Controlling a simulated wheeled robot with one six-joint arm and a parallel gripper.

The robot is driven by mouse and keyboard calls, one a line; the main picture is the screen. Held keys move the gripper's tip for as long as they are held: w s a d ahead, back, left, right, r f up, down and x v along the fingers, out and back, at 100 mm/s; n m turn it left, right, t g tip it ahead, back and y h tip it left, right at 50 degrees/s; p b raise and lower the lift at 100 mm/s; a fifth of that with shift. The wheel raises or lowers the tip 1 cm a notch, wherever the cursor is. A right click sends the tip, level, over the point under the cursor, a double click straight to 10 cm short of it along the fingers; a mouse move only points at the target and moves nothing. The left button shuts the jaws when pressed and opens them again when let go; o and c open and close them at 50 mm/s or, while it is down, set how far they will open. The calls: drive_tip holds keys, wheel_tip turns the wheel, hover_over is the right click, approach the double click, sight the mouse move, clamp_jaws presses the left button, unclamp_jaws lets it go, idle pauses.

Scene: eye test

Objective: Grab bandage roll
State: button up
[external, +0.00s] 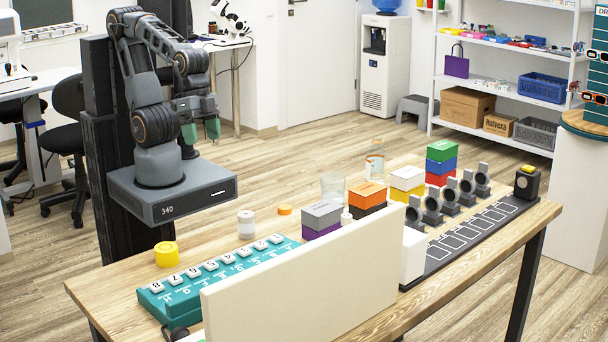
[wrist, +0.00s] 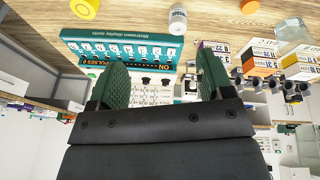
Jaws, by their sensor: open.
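A small white roll with a grey band (external: 246,224), probably the bandage roll, stands upright on the wooden table (external: 120,284) behind the teal box. It also shows near the top of the wrist view (wrist: 177,19). My gripper (external: 200,130) is raised behind and left of the roll, well above table height and apart from it. In the wrist view my gripper's (wrist: 162,60) green fingers are spread with nothing held between them. The roll appears beyond the fingertips there.
A yellow roll (external: 166,254) stands left of the white one, and an orange cap (external: 284,210) lies to its right. The teal numbered box (external: 215,275) is in front. Stacked boxes (external: 321,214), a glass beaker (external: 333,187) and a white panel (external: 310,285) stand further right.

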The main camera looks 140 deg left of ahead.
wheel_tip(320, 180, down, 8)
drive_tip(key=w+n+h+b, duration=0.2)
drive_tip(key=n+b, duration=0.5)
drive_tip(key=n+t+h+b, duration=0.6)
drive_tip(key=n+t+b, duration=0.6)
drive_tip(key=n+b, duration=1.05)
approach(247, 221)
drive_tip(key=w+d, duration=0.1)
drive_tip(key=w+d+m, duration=0.1)
drive_tip(key=w, duration=0.1)
drive_tip(key=shift+f+m, duration=0.25)
drive_tip(key=shift+b+x, duration=1.35)
drive_tip(key=shift+x, duration=1.25)
drive_tip(key=shift+w+r, duration=0.2)
drive_tip(key=shift+w, duration=0.3)
